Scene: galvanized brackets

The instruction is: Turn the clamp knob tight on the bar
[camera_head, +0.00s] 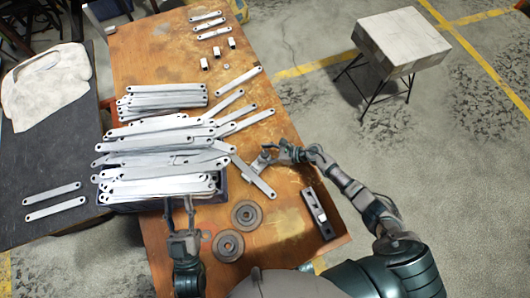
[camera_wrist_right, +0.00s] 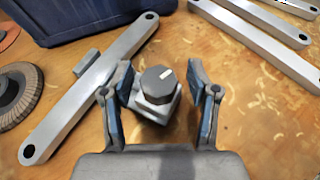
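The bar (camera_wrist_right: 75,112) is a flat grey strip with a hole at each end, lying diagonally on the wooden table; it also shows in the head view (camera_head: 256,182). The clamp knob (camera_wrist_right: 158,84) is a dark faceted cap with a white mark, on top of a grey clamp body (camera_wrist_right: 152,110) beside the bar. My right gripper (camera_wrist_right: 160,72) is open, one finger on each side of the knob, with visible gaps. My left gripper (camera_head: 179,202) is open and empty at the blue bin's front edge.
A blue bin (camera_head: 150,205) heaped with grey brackets fills the table's left. Two round discs (camera_head: 246,214) and a dark tool (camera_head: 318,213) lie near the front. Small blocks and brackets lie at the back. A stool (camera_head: 400,38) stands apart on the floor.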

